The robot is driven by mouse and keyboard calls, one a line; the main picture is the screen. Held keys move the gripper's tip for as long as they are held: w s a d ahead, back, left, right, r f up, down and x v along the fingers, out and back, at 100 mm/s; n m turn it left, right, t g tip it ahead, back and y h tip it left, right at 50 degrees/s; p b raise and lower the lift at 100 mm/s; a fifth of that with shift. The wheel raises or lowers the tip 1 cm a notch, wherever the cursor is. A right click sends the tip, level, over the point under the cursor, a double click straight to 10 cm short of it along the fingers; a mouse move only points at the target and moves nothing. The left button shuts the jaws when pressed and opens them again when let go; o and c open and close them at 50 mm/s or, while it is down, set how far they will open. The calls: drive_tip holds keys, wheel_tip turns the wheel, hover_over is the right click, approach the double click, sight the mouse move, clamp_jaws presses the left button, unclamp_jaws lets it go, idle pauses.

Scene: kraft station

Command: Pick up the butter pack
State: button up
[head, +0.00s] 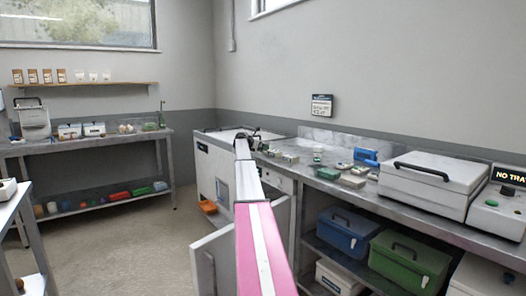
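My arm reaches forward over the metal counter (402,203). My gripper (246,137) is a small dark shape at its far end, near the counter's far left part. It is too small to tell whether it is open or shut, or whether it holds anything. Several small packs lie on the counter to the right of my gripper, among them a pale one (290,158), a green and white one (328,173) and a brownish one (352,181). I cannot tell which of them is the butter pack. My arm hides part of the counter's left end.
A blue object (366,157) and a large white lidded box (432,183) stand farther right. Below are a blue bin (343,232) and a green bin (408,262). A cabinet door (212,262) hangs open at left. Floor is clear toward the back-left bench (92,144).

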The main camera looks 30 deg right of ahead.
drive_tip(key=shift+x, duration=0.9)
drive_tip(key=c, duration=0.7)
drive_tip(key=shift+r, duration=0.15)
